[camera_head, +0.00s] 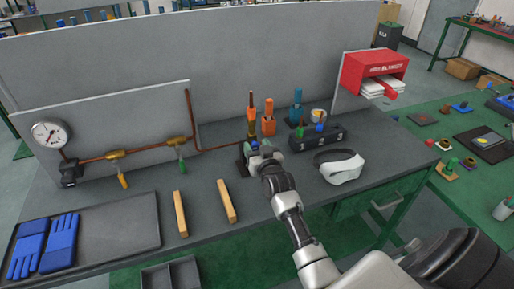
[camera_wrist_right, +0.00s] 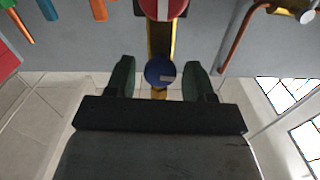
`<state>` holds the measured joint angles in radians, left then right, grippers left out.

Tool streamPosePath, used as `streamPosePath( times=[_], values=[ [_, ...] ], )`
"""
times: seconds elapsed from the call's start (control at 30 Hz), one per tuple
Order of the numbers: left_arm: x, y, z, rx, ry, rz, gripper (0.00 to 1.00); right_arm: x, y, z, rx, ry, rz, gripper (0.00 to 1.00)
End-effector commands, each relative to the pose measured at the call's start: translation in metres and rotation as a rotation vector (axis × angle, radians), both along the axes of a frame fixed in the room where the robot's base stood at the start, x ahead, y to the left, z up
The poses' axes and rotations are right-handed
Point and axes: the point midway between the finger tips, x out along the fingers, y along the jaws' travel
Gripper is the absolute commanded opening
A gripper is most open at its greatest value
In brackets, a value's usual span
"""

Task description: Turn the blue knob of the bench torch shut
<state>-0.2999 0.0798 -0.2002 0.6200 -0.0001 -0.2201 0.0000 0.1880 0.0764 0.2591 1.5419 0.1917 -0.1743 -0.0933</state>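My right gripper (camera_wrist_right: 160,80) is open, one finger on each side of the knob, with visible gaps. In the head view my right gripper (camera_head: 262,151) is at the torch and covers part of it. My left gripper is out of view.
An orange tool (camera_head: 268,120) and a blue one (camera_head: 297,110) stand close right of the torch. A black box (camera_head: 318,138) and white visor (camera_head: 341,168) lie right of my arm. Two wooden bars (camera_head: 180,214) lie in front left. A grey panel stands behind.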

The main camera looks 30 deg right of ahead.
Motion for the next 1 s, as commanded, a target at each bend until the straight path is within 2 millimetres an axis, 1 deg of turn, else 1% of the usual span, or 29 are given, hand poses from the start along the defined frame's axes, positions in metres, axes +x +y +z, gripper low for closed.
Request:
streamPosePath(
  times=[0.03,0.27,0.47,0.67,0.87,1.0],
  values=[
    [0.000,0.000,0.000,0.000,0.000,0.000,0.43,0.000,0.000,0.000,0.000,0.000,0.000,0.45],
    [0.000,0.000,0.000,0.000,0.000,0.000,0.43,0.000,0.000,0.000,0.000,0.000,0.000,0.10],
    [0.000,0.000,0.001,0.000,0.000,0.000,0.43,0.000,0.000,0.000,0.014,-0.002,0.000,0.10],
    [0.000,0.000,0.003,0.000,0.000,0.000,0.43,0.000,0.000,0.000,0.082,-0.019,0.000,0.10],
    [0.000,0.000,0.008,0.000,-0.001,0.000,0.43,0.000,-0.001,0.001,0.221,-0.052,-0.001,0.10],
    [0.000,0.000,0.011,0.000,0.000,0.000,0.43,0.000,-0.001,0.001,0.347,-0.082,-0.001,0.10]
  ],
)
